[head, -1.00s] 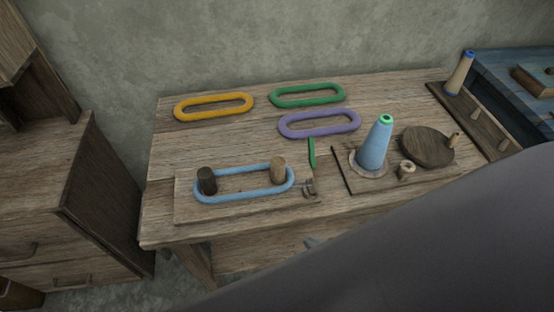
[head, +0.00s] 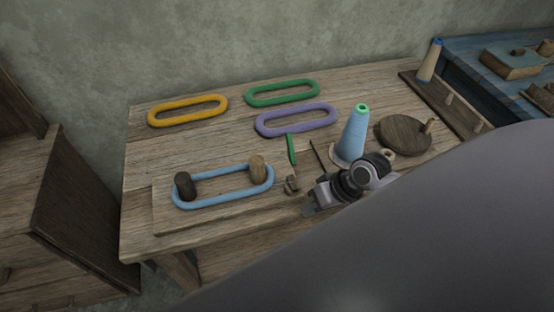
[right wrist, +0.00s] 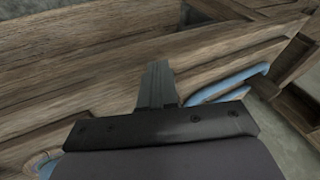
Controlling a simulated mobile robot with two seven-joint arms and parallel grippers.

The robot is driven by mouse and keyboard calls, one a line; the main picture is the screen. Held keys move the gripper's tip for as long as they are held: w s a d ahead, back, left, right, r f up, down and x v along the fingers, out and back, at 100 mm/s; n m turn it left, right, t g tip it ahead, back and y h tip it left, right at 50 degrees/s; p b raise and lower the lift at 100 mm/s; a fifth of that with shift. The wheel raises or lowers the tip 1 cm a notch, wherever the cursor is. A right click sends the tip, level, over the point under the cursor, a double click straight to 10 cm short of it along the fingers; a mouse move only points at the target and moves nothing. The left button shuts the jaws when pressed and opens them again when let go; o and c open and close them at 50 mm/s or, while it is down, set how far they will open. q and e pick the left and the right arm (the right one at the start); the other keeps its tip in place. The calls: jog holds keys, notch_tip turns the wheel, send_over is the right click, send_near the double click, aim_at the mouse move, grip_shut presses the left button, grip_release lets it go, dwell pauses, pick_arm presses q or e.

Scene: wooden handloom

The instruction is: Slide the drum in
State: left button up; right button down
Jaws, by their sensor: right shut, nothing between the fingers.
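Two short wooden drums stand on a board (head: 165,222) at the table's front left: a dark one (head: 185,186) at left and a lighter one (head: 257,168) at right. A light blue loop (head: 222,201) lies around both. I cannot tell which drum slides. My right gripper (head: 308,209) is shut and empty, to the right of the board and apart from the lighter drum. In the right wrist view its fingers (right wrist: 155,83) are together over wood, with blue pieces (right wrist: 232,84) beyond. My left gripper is out of view.
A small metal fitting (head: 291,184) sits at the board's right edge, near a green stick (head: 291,149). Yellow (head: 188,110), green (head: 282,92) and purple (head: 296,120) loops lie behind. A blue cone (head: 354,135) and a round wooden disc (head: 404,134) stand right.

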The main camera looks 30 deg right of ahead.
aim_at(257, 169)
jog(key=w+d+r+m+y, duration=0.3)
jog(key=w+d+r, duration=0.5)
jog(key=r, duration=0.4)
jog(key=shift+w+d+m+y, duration=0.25)
jog(key=shift+m+y, duration=0.15)
jog(key=shift+y, duration=0.2)
jog(key=x, duration=0.9)
jog(key=shift+w+a+f, duration=0.15)
jog(key=shift+a, duration=0.1)
jog(key=shift+w+a+f, duration=0.1)
jog(key=shift+w+a, duration=0.2)
jog(key=shift+a, duration=0.35)
jog(key=shift+w+a, duration=0.3)
jog(key=shift+a, duration=0.35)
jog(key=shift+w+a+f, duration=0.1)
jog(key=shift+w+a, duration=0.2)
jog(key=shift+a, duration=0.35)
